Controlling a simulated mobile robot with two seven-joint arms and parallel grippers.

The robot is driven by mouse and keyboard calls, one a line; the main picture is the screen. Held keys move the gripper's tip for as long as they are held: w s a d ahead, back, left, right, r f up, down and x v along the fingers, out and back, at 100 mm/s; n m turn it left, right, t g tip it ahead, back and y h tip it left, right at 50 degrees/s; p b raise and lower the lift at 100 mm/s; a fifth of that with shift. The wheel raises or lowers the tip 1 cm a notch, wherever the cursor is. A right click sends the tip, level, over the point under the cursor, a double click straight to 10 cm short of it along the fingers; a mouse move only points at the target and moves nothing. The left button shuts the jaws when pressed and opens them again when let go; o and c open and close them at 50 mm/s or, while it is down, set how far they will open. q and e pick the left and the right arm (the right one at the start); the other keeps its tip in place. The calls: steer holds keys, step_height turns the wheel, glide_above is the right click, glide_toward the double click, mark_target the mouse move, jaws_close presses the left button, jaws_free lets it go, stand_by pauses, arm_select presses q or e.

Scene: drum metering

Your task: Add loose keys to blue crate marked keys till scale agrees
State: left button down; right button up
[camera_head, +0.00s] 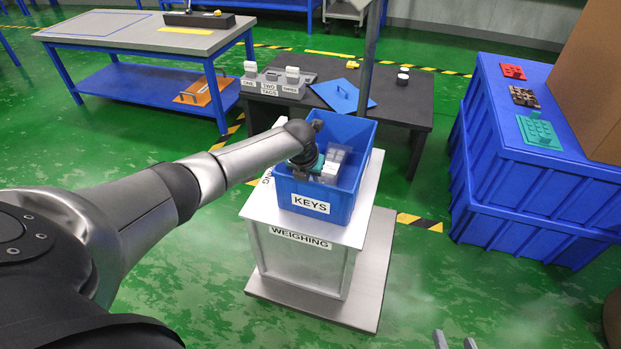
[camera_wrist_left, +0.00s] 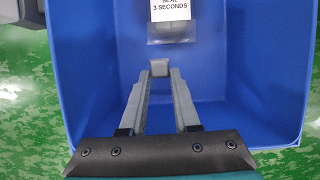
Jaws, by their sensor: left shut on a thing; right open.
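The blue crate marked KEYS (camera_head: 345,208) stands on the white weighing stand (camera_head: 310,257). My left gripper (camera_wrist_left: 160,72) reaches into the crate. Its fingers are shut on a small grey block (camera_wrist_left: 160,68) at the fingertips, mostly hidden, so I cannot tell what it is. A clear bag with a white label (camera_wrist_left: 171,10) reading "3 SECONDS" lies in the crate beyond the fingertips. In the head view my left arm hides part of the crate's inside. My right gripper (camera_head: 455,343) is open and empty at the bottom edge. I cannot make out loose keys.
A dark table (camera_head: 390,110) behind the crate holds a grey tag holder (camera_head: 278,86) and a blue board (camera_head: 345,95). Large blue bins (camera_head: 520,185) stand at right with red, brown and teal pieces (camera_head: 540,131) on top. Green floor is clear in front.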

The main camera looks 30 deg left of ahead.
arm_select(q)
steer(key=shift+f+b, duration=0.6)
steer(key=shift+f, duration=0.25)
stand_by(0.8)
steer(key=c, duration=0.6)
jaws_free()
steer(key=shift+o, duration=0.2)
steer(key=p+v, duration=0.9)
steer(key=v, duration=0.5)
steer(key=shift+s+d+r+p, duration=0.1)
steer(key=shift+s+r+p, duration=0.25)
steer(key=shift+r+p, duration=0.25)
